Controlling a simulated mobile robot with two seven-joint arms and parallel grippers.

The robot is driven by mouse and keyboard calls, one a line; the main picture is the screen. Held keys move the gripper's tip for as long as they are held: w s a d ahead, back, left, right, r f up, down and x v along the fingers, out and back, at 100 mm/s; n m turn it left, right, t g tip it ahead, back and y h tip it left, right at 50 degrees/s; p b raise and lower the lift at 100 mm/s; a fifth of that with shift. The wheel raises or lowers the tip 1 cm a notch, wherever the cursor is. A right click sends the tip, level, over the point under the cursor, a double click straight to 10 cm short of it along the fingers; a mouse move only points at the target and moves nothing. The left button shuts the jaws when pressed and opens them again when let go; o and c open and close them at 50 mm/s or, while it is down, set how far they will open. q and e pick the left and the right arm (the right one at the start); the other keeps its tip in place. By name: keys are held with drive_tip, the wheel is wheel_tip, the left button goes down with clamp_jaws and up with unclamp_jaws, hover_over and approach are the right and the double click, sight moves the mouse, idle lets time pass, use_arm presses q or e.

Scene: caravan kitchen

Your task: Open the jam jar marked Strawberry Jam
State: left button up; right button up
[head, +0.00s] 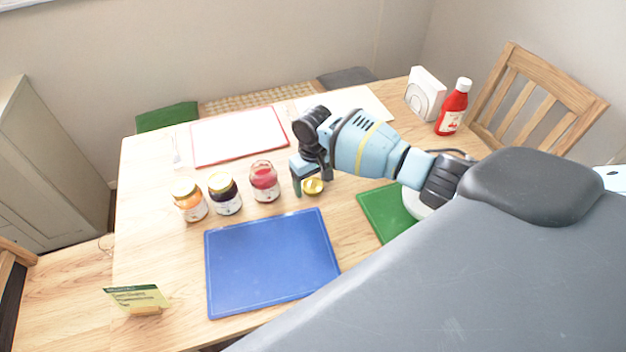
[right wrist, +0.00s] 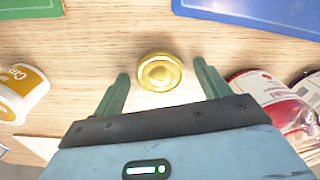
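Three small jars stand in a row on the table. The right one, a jar with red contents (head: 264,183), shows an open glass top with no lid on it; it also shows in the right wrist view (right wrist: 272,97). Its label is too small to read. A gold lid (head: 313,187) lies flat on the wood to the right of the red jar. In the right wrist view the lid (right wrist: 160,72) sits between the spread fingers of my right gripper (right wrist: 160,77), which is open and holds nothing. My left gripper is out of view.
The other jars, orange (head: 190,203) and dark purple (head: 224,197), stand left of the red one. A blue board (head: 270,262) lies in front, a green board (head: 379,208) to the right. A ketchup bottle (head: 453,108) stands back right. A custard cup (right wrist: 22,92) is near my gripper.

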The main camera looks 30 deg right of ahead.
sight(313, 186)
drive_tip(key=shift+r, duration=0.1)
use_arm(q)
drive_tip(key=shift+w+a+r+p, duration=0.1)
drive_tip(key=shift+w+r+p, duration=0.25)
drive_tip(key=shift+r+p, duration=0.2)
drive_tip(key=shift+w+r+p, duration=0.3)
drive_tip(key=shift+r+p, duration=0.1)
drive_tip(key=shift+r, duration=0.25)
use_arm(e)
wheel_tip(313, 186, up, 12)
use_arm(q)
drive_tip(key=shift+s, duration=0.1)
use_arm(e)
drive_tip(key=shift+s, duration=0.1)
